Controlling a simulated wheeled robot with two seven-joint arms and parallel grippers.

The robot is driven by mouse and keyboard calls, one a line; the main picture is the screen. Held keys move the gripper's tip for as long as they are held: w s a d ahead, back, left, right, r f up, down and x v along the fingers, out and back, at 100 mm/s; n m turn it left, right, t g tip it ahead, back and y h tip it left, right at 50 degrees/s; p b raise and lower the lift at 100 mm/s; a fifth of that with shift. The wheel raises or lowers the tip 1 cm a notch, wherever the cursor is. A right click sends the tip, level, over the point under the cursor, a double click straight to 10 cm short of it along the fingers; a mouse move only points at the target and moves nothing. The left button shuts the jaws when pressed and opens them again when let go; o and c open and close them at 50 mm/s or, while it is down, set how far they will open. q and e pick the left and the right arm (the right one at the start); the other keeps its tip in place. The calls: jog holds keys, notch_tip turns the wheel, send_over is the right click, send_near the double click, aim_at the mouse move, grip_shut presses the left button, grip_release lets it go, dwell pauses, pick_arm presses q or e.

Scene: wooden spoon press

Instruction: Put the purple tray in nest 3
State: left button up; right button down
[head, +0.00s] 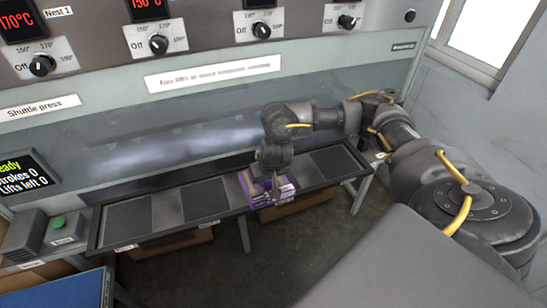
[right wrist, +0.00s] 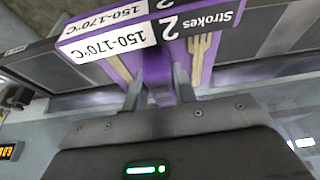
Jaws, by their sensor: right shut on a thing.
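The purple tray (head: 247,189) is at the front of the dark shelf, at the third dark square pad from the left. The tray and gripper hide most of that pad. My left gripper is not in view.
Bare pads lie left (head: 128,220), (head: 204,200) and right (head: 334,162) of the tray. The press panel with knobs (head: 158,44) rises behind. A display (head: 22,172) reads "Ready", strokes 0, lifts left 0. A green button (head: 59,222) is at left. Cardboard boxes (head: 298,206) stand below.

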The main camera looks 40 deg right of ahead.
jog(key=shift+d+r, duration=0.1)
jog(key=shift+d, duration=0.15)
jog(key=shift+w+d+f+m, duration=0.1)
jog(key=shift+w+f+m, duration=0.1)
jog(key=shift+m, duration=0.1)
jog(key=shift+w+d+f, duration=0.15)
jog(key=shift+d+f, duration=0.05)
jog(key=w+d, duration=0.1)
jog(key=w+d+f, duration=0.1)
jog(key=shift+d+f, duration=0.25)
jog(key=shift+d, duration=0.05)
jog(key=w+d+f+b, duration=0.3)
jog(key=d+f+b, duration=0.1)
jog(key=b, duration=0.1)
jog(key=w+d+f+b, duration=0.2)
jog(key=f+b, duration=0.1)
jog(key=shift+w, duration=0.3)
jog(key=shift+w+d+f+b, duration=0.25)
jog(key=shift+w+d+b, duration=0.15)
jog(key=shift+b, duration=0.05)
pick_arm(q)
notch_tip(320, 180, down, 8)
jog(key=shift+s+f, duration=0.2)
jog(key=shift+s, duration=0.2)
pick_arm(e)
jog(key=shift+r, duration=0.1)
